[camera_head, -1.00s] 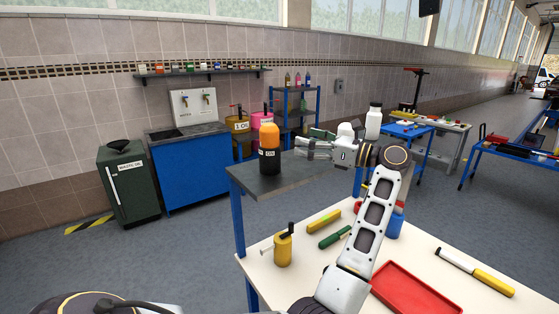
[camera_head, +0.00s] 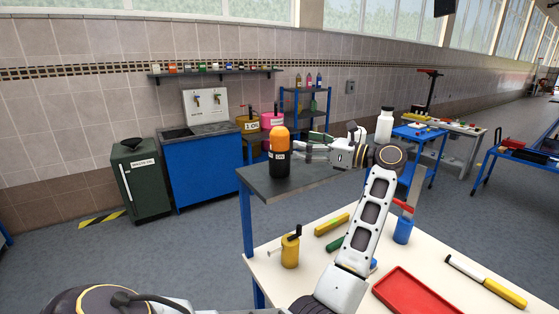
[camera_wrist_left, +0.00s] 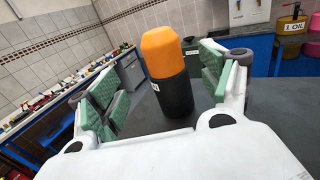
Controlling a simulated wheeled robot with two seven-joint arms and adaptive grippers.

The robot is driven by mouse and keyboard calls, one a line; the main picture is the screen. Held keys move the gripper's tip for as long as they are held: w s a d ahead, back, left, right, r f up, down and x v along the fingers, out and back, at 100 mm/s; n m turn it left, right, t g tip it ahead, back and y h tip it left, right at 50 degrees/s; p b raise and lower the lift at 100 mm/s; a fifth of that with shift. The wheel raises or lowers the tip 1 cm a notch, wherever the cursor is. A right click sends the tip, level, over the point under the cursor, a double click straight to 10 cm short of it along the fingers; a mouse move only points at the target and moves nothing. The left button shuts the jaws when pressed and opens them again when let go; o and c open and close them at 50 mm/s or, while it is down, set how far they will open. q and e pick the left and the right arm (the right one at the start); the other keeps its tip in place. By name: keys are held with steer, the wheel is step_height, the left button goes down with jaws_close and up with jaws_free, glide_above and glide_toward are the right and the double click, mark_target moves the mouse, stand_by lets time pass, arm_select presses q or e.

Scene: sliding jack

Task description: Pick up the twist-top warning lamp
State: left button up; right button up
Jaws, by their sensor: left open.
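The twist-top warning lamp (camera_head: 279,163), with an orange dome over a black body and a small white label, stands upright on a dark grey raised shelf (camera_head: 306,186). My left gripper (camera_head: 298,151) is open at the lamp's right side, pointing at it. In the left wrist view the lamp (camera_wrist_left: 170,75) shows between the two green-padded fingers (camera_wrist_left: 164,82), with a visible gap on each side. My right gripper is not in view.
Below, a cream table (camera_head: 330,277) holds a yellow oil can (camera_head: 290,250), a red tray (camera_head: 415,297) and several tools. A blue sink cabinet (camera_head: 203,168) and a green bin (camera_head: 141,183) stand by the wall.

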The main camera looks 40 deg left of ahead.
mark_target(288, 138)
arm_select(q)
steer(key=a, duration=0.1)
steer(key=a+p, duration=0.1)
steer(key=a, duration=0.2)
steer(key=shift+s+a+r, duration=0.1)
steer(key=shift+s+a, duration=0.1)
steer(key=shift+s, duration=0.2)
steer(key=shift+a+p, duration=0.25)
steer(key=shift+p, duration=0.1)
steer(key=shift+a+r+p, duration=0.3)
steer(key=shift+a+p, duration=0.5)
steer(key=shift+a, duration=0.05)
steer(key=shift+a+p, duration=0.35)
steer(key=shift+a, duration=0.1)
steer(key=shift+s+a+p, duration=0.15)
steer(key=shift+a+p, duration=0.2)
steer(key=shift+a, duration=0.3)
steer(key=shift+s+a, duration=0.1)
steer(key=shift+a, duration=0.35)
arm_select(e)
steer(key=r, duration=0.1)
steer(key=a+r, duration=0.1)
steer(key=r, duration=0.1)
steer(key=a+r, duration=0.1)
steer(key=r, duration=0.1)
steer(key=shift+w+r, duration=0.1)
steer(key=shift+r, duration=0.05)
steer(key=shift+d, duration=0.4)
